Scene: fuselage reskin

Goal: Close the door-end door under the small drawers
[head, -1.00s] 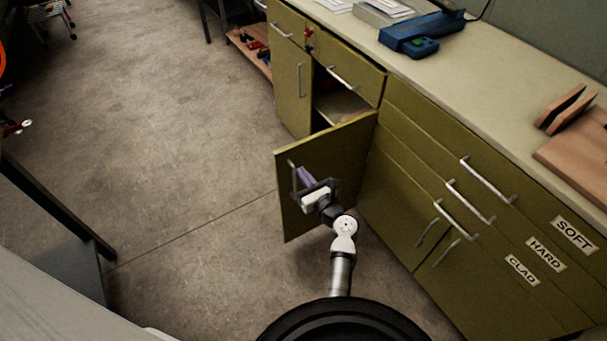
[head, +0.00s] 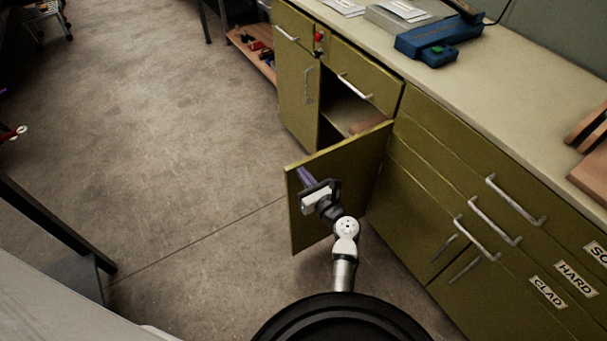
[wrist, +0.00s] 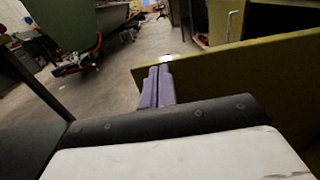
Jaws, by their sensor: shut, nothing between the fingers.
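The olive-green door (head: 345,168) under the small drawers stands swung wide open, out from the cabinet front. The open compartment (head: 345,112) behind it shows a shelf inside. My gripper (head: 303,174) is shut and empty, at the door's outer face near its free edge. In the wrist view its purple fingers (wrist: 157,87) lie together close beside the door (wrist: 250,75), near the top edge. Whether they touch the door I cannot tell. The door's handle is not clearly visible now, hidden around my gripper.
A closed neighbouring door (head: 298,97) and small drawers (head: 365,77) are beside and above the opening. Labelled drawers with silver handles (head: 515,200) line the right. A blue device (head: 438,40) lies on the counter. The floor (head: 190,150) left of the door is clear.

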